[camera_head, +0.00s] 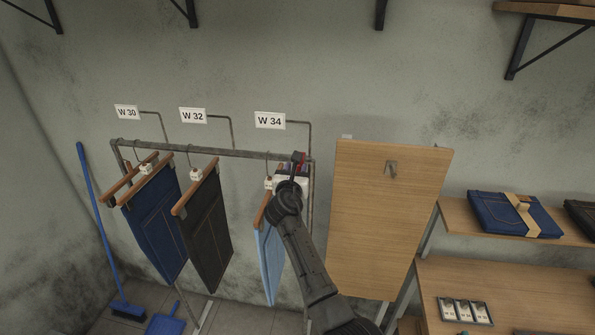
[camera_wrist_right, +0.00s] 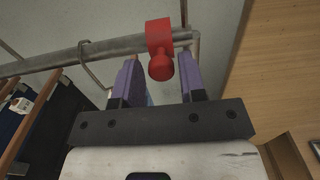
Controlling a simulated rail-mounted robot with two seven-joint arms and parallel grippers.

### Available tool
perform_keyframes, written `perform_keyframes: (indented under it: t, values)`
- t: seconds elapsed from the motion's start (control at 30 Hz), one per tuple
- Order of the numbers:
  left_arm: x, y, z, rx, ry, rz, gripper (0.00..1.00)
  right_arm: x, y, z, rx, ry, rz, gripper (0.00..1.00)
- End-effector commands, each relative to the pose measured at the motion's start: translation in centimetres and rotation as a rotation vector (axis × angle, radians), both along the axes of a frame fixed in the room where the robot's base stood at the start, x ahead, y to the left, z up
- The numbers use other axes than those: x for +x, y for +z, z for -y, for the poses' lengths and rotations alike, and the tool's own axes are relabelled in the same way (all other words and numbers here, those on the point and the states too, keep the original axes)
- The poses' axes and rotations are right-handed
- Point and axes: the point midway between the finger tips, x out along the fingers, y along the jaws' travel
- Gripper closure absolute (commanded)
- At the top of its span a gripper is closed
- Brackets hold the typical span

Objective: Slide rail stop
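The red rail stop (camera_head: 299,157) sits near the right end of the grey clothes rail (camera_head: 215,151). In the right wrist view the stop (camera_wrist_right: 159,38) is a red collar around the rail (camera_wrist_right: 90,52) with a round knob facing the camera. My right gripper (camera_head: 290,170) is at the rail's right end. In the wrist view its two purple fingers (camera_wrist_right: 160,66) stand apart, one on each side of the knob, with a gap on both sides. The gripper is open and holds nothing. My left gripper is out of view.
Dark blue jeans (camera_head: 155,225), black trousers (camera_head: 206,230) and light blue jeans (camera_head: 268,255) hang on the rail, under signs W 30, W 32 and W 34 (camera_head: 269,120). A wooden panel (camera_head: 385,225) stands close right of the rail. A blue broom (camera_head: 97,225) leans at left.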

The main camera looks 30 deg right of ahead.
Motion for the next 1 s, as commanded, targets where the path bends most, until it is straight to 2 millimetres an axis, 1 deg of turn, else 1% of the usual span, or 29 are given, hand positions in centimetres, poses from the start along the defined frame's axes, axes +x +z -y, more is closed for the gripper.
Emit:
perform_keyframes:
  t: [0.03, 0.13, 0.43, 0.57, 0.77, 1.0]
  values:
    - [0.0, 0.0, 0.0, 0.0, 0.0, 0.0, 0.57, 0.0, 0.0, 0.0, 0.0, 0.0, 0.0, 0.57]
    - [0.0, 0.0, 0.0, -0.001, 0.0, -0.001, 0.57, 0.0, 0.0, 0.0, 0.0, 0.0, 0.0, 0.48]
    - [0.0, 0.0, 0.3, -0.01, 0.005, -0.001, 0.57, -0.2, -0.1, -0.1, 0.0, 0.0, -0.001, 0.48]
    - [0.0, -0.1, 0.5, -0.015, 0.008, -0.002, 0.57, -0.9, -0.1, -0.7, 0.0, 0.0, 0.001, 0.48]
    - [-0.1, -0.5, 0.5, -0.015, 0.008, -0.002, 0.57, -3.2, -0.2, -2.6, 0.0, 0.0, 0.001, 0.48]
    - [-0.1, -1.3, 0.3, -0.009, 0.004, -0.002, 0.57, -6.7, -0.3, -5.3, 0.002, 0.001, 0.001, 0.48]
